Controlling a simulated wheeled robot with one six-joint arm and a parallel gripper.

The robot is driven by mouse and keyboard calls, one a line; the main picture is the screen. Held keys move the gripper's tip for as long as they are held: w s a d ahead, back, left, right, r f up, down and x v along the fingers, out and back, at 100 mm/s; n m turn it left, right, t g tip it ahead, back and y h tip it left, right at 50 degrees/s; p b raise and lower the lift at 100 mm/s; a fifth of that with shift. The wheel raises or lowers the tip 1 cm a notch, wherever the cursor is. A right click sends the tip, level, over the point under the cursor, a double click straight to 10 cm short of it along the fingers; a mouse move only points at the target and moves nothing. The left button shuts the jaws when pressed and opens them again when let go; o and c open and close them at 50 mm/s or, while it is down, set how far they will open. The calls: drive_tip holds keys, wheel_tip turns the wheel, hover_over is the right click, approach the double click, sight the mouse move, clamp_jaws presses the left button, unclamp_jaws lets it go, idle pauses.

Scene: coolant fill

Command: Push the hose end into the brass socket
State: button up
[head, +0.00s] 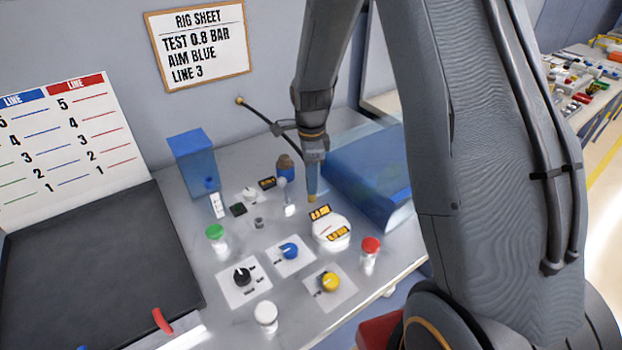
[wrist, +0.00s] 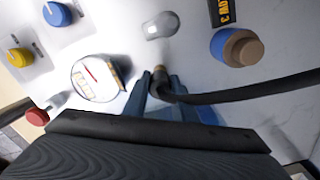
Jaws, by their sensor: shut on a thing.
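My gripper (head: 313,185) points down over the bench in the head view. In the wrist view its blue fingers (wrist: 157,86) are closed around the end of the black hose (wrist: 240,92). The hose (head: 265,119) runs back to a brass-coloured fitting (head: 240,100) at the wall. I cannot clearly make out a brass socket in either view. The hose end appears free of contact.
A round white gauge (head: 331,231) stands close in front of my gripper. A large blue case (head: 370,165) lies to the right. Blue (head: 289,250) and yellow knobs (head: 329,282) are nearer.

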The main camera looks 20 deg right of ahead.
drive_tip(key=shift+f, duration=0.15)
drive_tip(key=o, duration=0.9)
wheel_tip(320, 180, up, 6)
drive_tip(key=shift+w+r+b, duration=0.1)
drive_tip(key=shift+r+b, duration=0.15)
drive_tip(key=shift+b, duration=0.9)
drive_tip(key=shift+r, duration=0.7)
drive_tip(key=shift+c, duration=0.3)
